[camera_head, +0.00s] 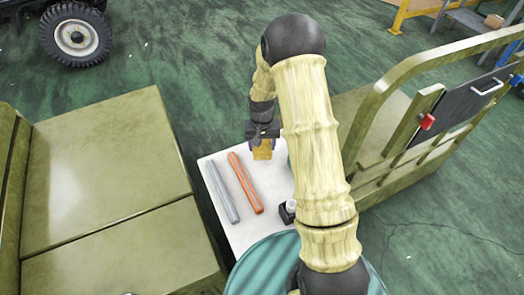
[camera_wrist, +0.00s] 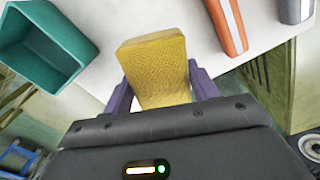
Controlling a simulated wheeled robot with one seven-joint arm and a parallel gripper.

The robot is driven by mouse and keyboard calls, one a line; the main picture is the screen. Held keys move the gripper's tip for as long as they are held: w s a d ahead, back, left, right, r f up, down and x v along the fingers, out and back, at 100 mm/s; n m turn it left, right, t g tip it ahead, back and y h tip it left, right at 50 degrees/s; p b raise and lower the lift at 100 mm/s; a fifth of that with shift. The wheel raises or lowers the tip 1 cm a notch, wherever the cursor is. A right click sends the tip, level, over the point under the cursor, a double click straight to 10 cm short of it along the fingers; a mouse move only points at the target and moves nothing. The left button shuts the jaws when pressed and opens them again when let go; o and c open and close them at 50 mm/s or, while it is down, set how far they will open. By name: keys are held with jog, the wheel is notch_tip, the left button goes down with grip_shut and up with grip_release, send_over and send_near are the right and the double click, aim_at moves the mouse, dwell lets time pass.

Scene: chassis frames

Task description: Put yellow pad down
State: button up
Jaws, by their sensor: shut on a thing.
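The yellow pad (camera_head: 263,149) is a small textured block near the far edge of the white table (camera_head: 242,236). In the wrist view the yellow pad (camera_wrist: 155,68) sits between the purple fingers of my gripper (camera_wrist: 160,92). My gripper (camera_head: 263,142) is shut on the pad from both sides. The pad is at or just above the tabletop; I cannot tell whether it touches.
An orange bar (camera_head: 246,183) and a grey bar (camera_head: 222,192) lie on the table left of the pad. A teal bin (camera_wrist: 42,45) stands beside the pad in the wrist view. A small dark bottle (camera_head: 288,211) stands nearer. Olive cabinets (camera_head: 110,180) flank the left.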

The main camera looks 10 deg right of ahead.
jog(key=shift+f, duration=1.9)
jog(key=o, duration=1.1)
jog(key=shift+f, duration=0.1)
notch_tip(320, 180, up, 12)
jog(key=shift+r, duration=0.15)
